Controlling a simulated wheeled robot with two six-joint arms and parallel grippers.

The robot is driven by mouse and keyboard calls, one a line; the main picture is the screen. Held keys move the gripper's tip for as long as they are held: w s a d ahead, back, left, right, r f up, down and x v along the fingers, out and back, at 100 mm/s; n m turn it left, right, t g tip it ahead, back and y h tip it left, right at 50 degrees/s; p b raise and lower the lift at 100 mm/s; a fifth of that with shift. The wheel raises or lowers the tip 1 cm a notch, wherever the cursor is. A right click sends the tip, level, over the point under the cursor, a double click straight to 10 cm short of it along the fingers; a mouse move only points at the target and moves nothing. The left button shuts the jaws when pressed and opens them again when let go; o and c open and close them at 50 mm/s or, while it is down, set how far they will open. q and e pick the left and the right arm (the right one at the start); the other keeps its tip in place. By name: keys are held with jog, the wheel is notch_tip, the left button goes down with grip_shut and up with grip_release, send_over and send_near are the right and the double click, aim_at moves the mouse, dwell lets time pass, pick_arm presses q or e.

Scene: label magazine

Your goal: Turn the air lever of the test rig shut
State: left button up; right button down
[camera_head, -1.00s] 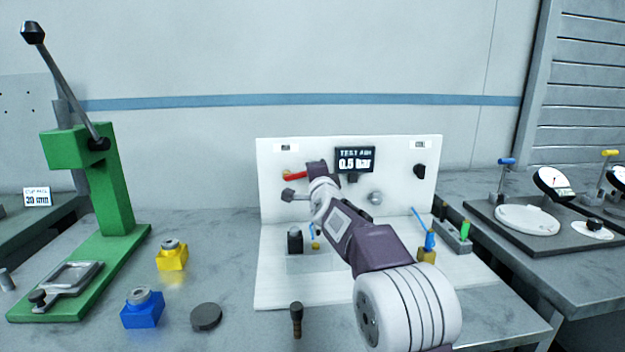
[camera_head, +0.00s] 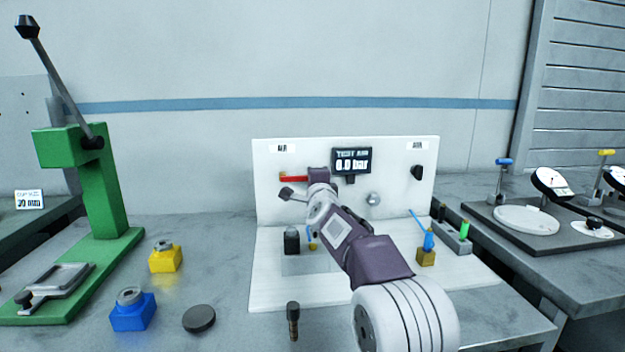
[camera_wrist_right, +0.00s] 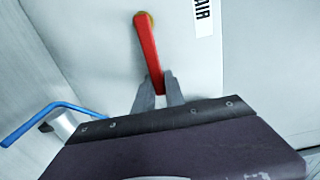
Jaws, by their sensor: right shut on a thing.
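The red air lever (camera_head: 293,178) is on the white upright panel of the test rig (camera_head: 400,215), below the AIR label (camera_head: 283,148). It lies about level, its pivot to the left. In the right wrist view the lever (camera_wrist_right: 147,50) runs from its round pivot down between the two fingers. My right gripper (camera_wrist_right: 158,92) is shut on the lever's free end; in the head view my own wrist hides the fingertips. The rig's display (camera_head: 351,161) appears to read 0.0 bar. My left gripper is not in view.
A dark knob (camera_head: 417,172) is at the panel's right. A blue lever (camera_wrist_right: 45,120) is near my right gripper in the wrist view. A green press (camera_head: 95,190), yellow block (camera_head: 165,258), blue block (camera_head: 132,312) and dark disc (camera_head: 199,319) stand left.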

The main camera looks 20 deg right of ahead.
jog(key=c, duration=1.4)
grip_release()
jog(key=shift+f, duration=0.15)
jog(key=b+v, duration=0.1)
jog(key=v, duration=0.8)
jog(key=shift+s, duration=0.1)
